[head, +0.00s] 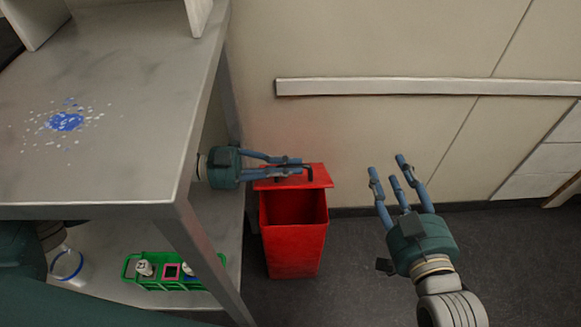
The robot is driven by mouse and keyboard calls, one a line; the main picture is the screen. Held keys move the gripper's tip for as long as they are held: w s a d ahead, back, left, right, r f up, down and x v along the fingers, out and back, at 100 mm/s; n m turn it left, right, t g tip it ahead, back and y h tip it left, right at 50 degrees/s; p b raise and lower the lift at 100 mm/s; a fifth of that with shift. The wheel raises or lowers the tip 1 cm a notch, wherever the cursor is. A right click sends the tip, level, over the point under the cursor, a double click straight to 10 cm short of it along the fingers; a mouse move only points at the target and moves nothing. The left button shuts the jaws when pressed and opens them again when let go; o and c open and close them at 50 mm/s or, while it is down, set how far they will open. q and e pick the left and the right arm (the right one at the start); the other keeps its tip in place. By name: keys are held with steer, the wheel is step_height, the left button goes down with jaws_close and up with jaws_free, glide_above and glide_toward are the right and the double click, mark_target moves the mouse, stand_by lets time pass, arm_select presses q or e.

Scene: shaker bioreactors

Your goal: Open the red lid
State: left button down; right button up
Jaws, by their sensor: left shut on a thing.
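A red bin (293,252) stands on the floor to the right of the metal table. Its red lid (318,177) sits at the back of the top and is raised or slid back, so the bin's dark red inside shows. My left gripper (305,168) reaches in from the left past the table leg and is shut on the lid's dark handle (309,172). My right gripper (391,172) is open and empty, in the air to the right of the bin, fingers pointing up in the picture.
The metal table (150,120) fills the left, with a blue spill (66,121) on top. Its lower shelf holds a green rack (127,270) with bottles and a clear container (70,268). A wall with a rail (420,87) is behind. The floor at right is clear.

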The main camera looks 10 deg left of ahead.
arm_select(q)
steer(key=c, duration=1.8)
jaws_free()
steer(key=shift+c, duration=0.2)
steer(key=s+a, duration=0.2)
steer(key=a, duration=1)
